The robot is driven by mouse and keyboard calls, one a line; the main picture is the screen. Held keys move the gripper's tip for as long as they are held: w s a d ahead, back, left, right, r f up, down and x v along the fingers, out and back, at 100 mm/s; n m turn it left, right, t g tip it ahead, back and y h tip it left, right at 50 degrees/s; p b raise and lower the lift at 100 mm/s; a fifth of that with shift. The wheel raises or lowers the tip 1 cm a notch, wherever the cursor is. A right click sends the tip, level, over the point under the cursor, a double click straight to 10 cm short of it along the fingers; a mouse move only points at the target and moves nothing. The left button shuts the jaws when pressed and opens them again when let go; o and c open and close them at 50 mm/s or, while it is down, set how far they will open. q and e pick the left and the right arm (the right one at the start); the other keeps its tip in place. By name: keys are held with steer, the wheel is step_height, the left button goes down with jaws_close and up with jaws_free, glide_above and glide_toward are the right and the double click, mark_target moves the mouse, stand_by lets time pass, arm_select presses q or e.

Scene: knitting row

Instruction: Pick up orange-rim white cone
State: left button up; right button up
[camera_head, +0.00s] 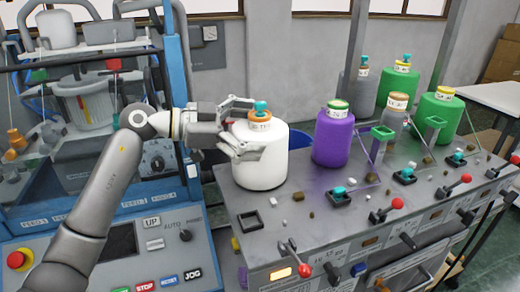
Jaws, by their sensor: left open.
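The orange-rim white cone (262,170) stands upright on the left end of the grey machine top. It has a white body, an orange ring near its top, a paper label and a teal tip. My left gripper (252,127) comes in from the left at the cone's upper part. Its fingers are open, one near the teal tip and one across the cone's upper left side. I cannot tell whether either finger touches the cone. My right gripper is not in view.
A purple cone (333,138) stands to the right, with green cones (437,116) and grey cones (395,123) farther back. Red-knobbed levers (303,270) line the machine's front edge. A blue machine with a control panel (120,250) is at left.

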arm_select(q)
steer(key=shift+a, duration=0.15)
steer(key=c, duration=1.6)
steer(key=shift+r, duration=0.2)
steer(key=shift+c, duration=0.8)
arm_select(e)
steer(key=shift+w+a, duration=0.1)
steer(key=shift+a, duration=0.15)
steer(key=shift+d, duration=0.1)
arm_select(q)
steer(key=shift+r, duration=0.4)
step_height(320, 180, up, 8)
steer(key=shift+f+b, duration=0.2)
steer(key=shift+b, duration=0.95)
steer(key=shift+r, duration=0.75)
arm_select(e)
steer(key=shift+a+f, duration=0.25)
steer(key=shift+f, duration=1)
